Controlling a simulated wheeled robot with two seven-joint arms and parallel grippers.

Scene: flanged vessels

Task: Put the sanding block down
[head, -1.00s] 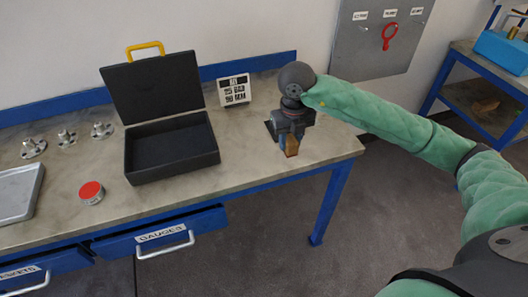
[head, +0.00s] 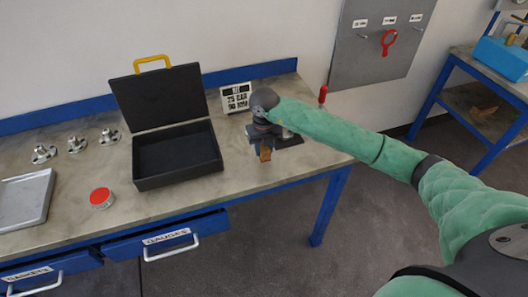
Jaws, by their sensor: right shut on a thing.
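The sanding block (head: 265,154) is a small tan-brown piece under my right gripper (head: 264,148). My right gripper points down and is shut on the block, over the right part of the workbench (head: 240,175). The gripper hides the block's upper part. I cannot tell whether the block touches the bench top. My left gripper is not in view.
An open black case (head: 177,178) stands left of the block. A display sign (head: 236,98) is behind. A red-lidded tin (head: 101,198), tray (head: 25,198) and several flanged fittings are further left.

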